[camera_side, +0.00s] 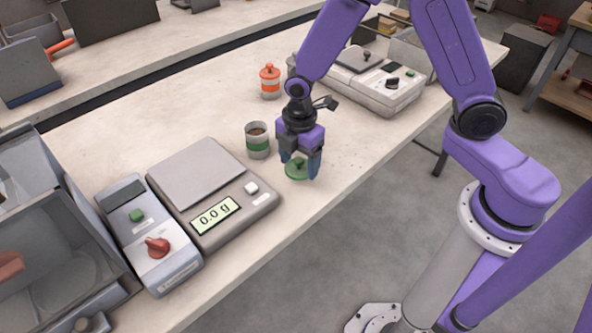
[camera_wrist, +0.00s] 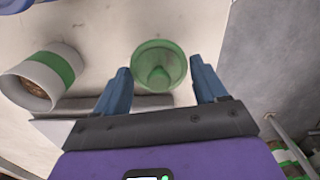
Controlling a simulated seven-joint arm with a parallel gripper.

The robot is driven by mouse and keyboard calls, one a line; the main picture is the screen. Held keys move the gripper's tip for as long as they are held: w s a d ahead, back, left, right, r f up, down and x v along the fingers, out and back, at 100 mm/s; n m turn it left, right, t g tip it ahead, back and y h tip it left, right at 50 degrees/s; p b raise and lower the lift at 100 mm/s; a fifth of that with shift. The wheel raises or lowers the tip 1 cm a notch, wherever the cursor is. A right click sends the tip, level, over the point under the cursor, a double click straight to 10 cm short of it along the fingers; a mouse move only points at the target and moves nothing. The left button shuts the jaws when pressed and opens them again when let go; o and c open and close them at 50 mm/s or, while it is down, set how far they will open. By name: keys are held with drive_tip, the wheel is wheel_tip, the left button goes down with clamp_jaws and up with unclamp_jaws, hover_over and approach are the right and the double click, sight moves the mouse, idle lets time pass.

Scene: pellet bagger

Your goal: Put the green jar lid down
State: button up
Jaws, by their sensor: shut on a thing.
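The green jar lid (camera_side: 297,171) is a round disc with a raised knob, held level between the blue fingers of my gripper (camera_side: 300,166). It also shows between the fingertips in the wrist view (camera_wrist: 159,62). My gripper points down and is shut on the lid, low over the bench near its front edge. I cannot tell whether the lid touches the bench top. An open white jar with a green band (camera_side: 257,146) stands upright just left of the lid, with brown contents. It also shows at the left in the wrist view (camera_wrist: 56,68).
A scale (camera_side: 213,222) reading 0.0 g and a control box with a red knob (camera_side: 153,259) stand to the left. An orange-banded jar (camera_side: 270,90) with its lid on stands behind. Another device (camera_side: 378,92) is at the back right. The bench top (camera_side: 330,140) right of my gripper is clear.

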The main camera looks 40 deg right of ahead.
sight(296, 182)
drive_tip(key=shift+w+a+f, duration=0.1)
drive_tip(key=shift+w+f, duration=0.15)
drive_tip(key=shift+f, duration=0.1)
drive_tip(key=shift+w+f, duration=0.1)
drive_tip(key=shift+f, duration=1.55)
drive_tip(key=shift+f, duration=0.15)
drive_tip(key=o, duration=1)
wheel_tip(296, 182, up, 12)
drive_tip(key=shift+r, duration=0.2)
drive_tip(key=s+d+r+m, duration=0.2)
drive_tip(key=s+d, duration=0.1)
drive_tip(key=s, duration=0.4)
drive_tip(key=s+d+r+m, duration=0.2)
drive_tip(key=s, duration=0.6)
drive_tip(key=s+d+r+m, duration=0.2)
drive_tip(key=s+d+m, duration=0.1)
drive_tip(key=s, duration=0.5)
drive_tip(key=shift+s+d+r, duration=0.25)
drive_tip(key=shift+d, duration=0.1)
